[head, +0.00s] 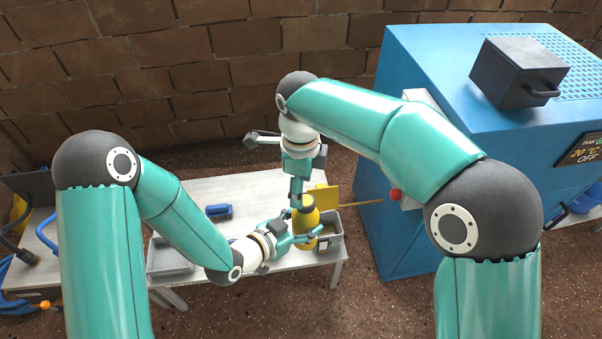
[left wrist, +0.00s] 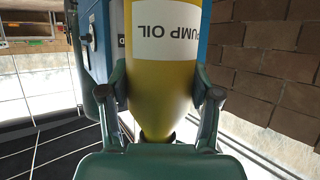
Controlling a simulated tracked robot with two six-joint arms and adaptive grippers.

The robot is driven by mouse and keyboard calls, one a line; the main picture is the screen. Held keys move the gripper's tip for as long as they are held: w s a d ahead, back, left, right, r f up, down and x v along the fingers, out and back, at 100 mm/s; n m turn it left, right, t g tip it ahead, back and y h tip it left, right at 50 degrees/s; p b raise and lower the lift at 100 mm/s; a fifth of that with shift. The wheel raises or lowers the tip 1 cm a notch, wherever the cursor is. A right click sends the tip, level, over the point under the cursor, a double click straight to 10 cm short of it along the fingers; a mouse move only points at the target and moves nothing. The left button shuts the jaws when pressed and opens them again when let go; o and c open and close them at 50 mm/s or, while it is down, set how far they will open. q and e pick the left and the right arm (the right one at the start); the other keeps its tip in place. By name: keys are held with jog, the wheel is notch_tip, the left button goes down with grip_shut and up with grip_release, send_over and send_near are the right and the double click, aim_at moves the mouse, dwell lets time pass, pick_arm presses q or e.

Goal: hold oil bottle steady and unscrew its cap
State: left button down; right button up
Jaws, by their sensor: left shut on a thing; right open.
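The yellow oil bottle (head: 307,220) stands upright at the right part of the table, and in the left wrist view (left wrist: 165,85) its white label reads "PUMP OIL" upside down. My left gripper (head: 303,234) is shut around the bottle's body, one finger on each side in the left wrist view (left wrist: 163,90). My right gripper (head: 297,203) is open and points down at the bottle's top from above. The cap is hidden by the right gripper in the head view; I cannot tell whether the fingers touch it.
A grey bin (head: 328,243) stands right beside the bottle, with a yellow item (head: 326,197) behind it. Another grey bin (head: 168,262) is at the table's left. A blue object (head: 218,211) lies mid-table.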

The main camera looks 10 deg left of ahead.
aim_at(305, 225)
jog(key=shift+f, duration=1.65)
jog(key=shift+w+d, duration=0.1)
jog(key=shift+w, duration=0.05)
grip_shut()
